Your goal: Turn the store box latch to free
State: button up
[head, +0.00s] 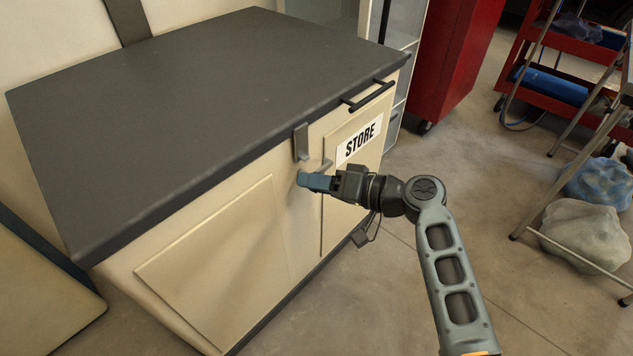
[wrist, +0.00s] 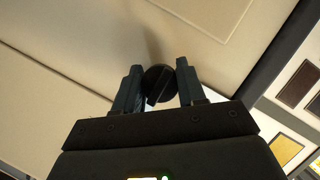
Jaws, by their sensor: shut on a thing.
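The store box is a cream cabinet (head: 215,245) with a dark grey top and a white STORE label (head: 359,142) on its front. My gripper (head: 303,180) is at the cabinet front, left of and below the label. In the wrist view my gripper (wrist: 159,66) has its two fingers on either side of a round black latch knob (wrist: 158,84) with a raised ridge, and is shut on it. The ridge looks slightly tilted. In the head view the gripper hides the knob. Any free or locked marking cannot be made out.
A grey upright plate (head: 301,143) sits at the top's front edge, just above my gripper. A black bar handle (head: 367,95) is at the upper right of the front. A red cabinet (head: 450,60) and bagged bundles (head: 585,232) stand to the right. The floor between is clear.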

jog(key=shift+s+f, duration=0.15)
jog(key=shift+f, duration=0.1)
jog(key=o, duration=1)
jog(key=shift+r, duration=0.15)
jog(key=shift+o, duration=0.2)
jog(key=p+v, duration=0.2)
jog(key=v, duration=0.5)
jog(key=shift+d, duration=0.35)
